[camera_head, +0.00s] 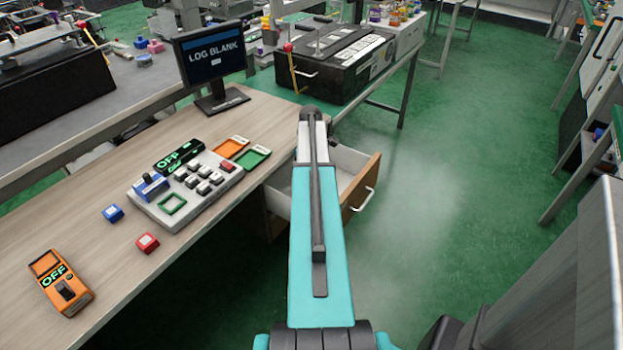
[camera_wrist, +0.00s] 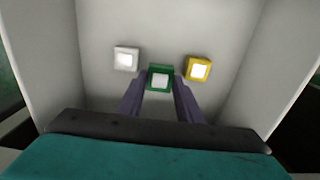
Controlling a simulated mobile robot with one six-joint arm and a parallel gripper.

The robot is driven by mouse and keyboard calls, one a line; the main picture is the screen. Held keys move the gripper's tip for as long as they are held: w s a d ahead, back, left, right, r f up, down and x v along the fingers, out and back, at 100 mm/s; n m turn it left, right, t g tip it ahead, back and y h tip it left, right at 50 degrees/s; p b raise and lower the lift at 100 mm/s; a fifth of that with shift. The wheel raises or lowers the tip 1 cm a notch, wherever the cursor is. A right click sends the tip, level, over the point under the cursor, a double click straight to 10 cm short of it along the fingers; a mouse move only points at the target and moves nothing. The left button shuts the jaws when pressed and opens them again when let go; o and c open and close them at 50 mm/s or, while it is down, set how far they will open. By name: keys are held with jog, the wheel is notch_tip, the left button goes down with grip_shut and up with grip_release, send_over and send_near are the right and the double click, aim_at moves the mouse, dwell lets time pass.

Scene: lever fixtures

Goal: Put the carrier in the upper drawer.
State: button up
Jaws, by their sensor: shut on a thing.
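The drawer (camera_head: 362,183) under the desk is pulled open in the head view, with a wooden front and a pale inside. My arm hides part of it and hides my gripper there. In the wrist view my gripper (camera_wrist: 160,88) reaches down between pale drawer walls, its two fingers shut on a green block (camera_wrist: 159,71) with a white window. A white block (camera_wrist: 126,59) is to its left and a yellow block (camera_wrist: 198,68) close to its right. I cannot tell whether the green block touches the drawer floor or which block is the carrier.
On the desk are a blue block (camera_head: 113,213), a red block (camera_head: 148,243), a grey key panel (camera_head: 188,190), an orange device (camera_head: 61,284) reading OFF and a monitor (camera_head: 213,62) reading LOG BLANK. Green floor right of the drawer is clear.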

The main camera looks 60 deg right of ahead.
jog(key=shift+f, duration=1.45)
jog(key=o, duration=0.5)
jog(key=shift+f, duration=0.1)
jog(key=shift+o, duration=0.2)
notch_tip(320, 180, up, 12)
jog(key=shift+r, duration=0.2)
